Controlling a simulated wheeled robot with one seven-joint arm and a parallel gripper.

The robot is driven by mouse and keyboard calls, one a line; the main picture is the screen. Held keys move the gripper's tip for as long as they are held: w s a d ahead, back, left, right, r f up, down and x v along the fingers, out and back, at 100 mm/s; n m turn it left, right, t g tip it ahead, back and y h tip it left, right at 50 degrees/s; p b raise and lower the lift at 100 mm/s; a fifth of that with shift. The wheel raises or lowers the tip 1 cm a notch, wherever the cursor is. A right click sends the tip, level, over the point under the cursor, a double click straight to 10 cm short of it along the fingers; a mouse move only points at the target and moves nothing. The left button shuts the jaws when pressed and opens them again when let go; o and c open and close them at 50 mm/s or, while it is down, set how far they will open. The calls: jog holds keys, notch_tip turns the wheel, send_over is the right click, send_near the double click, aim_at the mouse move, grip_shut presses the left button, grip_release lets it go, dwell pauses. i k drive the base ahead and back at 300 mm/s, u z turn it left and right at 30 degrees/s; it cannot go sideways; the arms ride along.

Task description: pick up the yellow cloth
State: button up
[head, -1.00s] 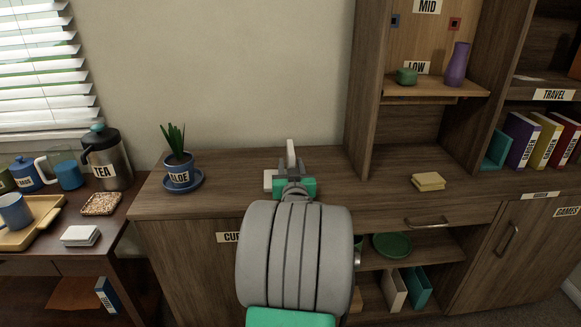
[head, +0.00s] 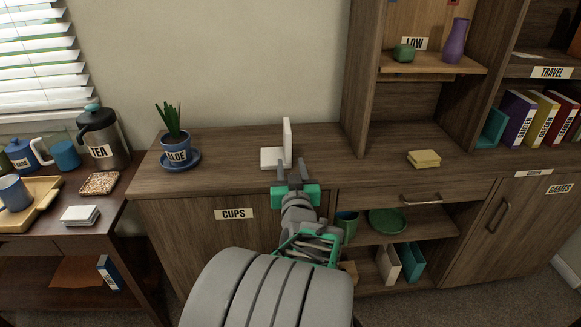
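The yellow cloth (head: 424,159) lies folded on the wooden cabinet top, right of the middle, below the low shelf. My gripper (head: 292,167) is to its left, near the cabinet's front edge, and well apart from the cloth. Its two fingers stand apart with nothing seen between them. My arm reaches up from the bottom of the picture and hides part of the cabinet front.
A white bookend-like object (head: 274,157) stands just behind my gripper. A potted aloe (head: 175,146) is at the left. The low shelf (head: 430,66) holds a green item and a purple vase. The top between gripper and cloth is clear.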

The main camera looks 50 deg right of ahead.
aim_at(424, 158)
jog(key=z, duration=2.8)
